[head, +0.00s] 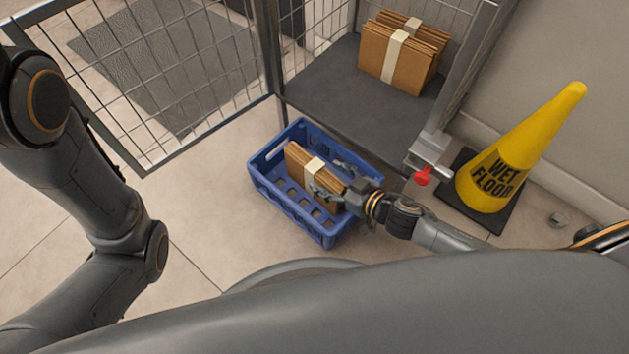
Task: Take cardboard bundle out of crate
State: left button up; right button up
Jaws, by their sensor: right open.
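A blue plastic crate (276,200) stands on the tiled floor in the middle of the head view. A brown cardboard bundle (297,159) with a pale band lies inside it, tilted. My right gripper (325,176) reaches into the crate from the right, open, with its fingers on either side of the bundle's right end. Whether the fingers touch the bundle cannot be told. My left arm comes in at the left, and its gripper is out of the picture.
A wire cage with an open mesh door (165,80) stands behind the crate. Another banded cardboard stack (385,60) stands on its dark floor (345,100). A red latch (421,177) and a yellow wet floor cone (520,140) are at the right. Floor left of the crate is clear.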

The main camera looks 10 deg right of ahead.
aim_at(303, 168)
jog(key=shift+b+x, duration=0.45)
jog(key=shift+x, duration=0.75)
jog(key=shift+c, duration=0.2)
grip_shut()
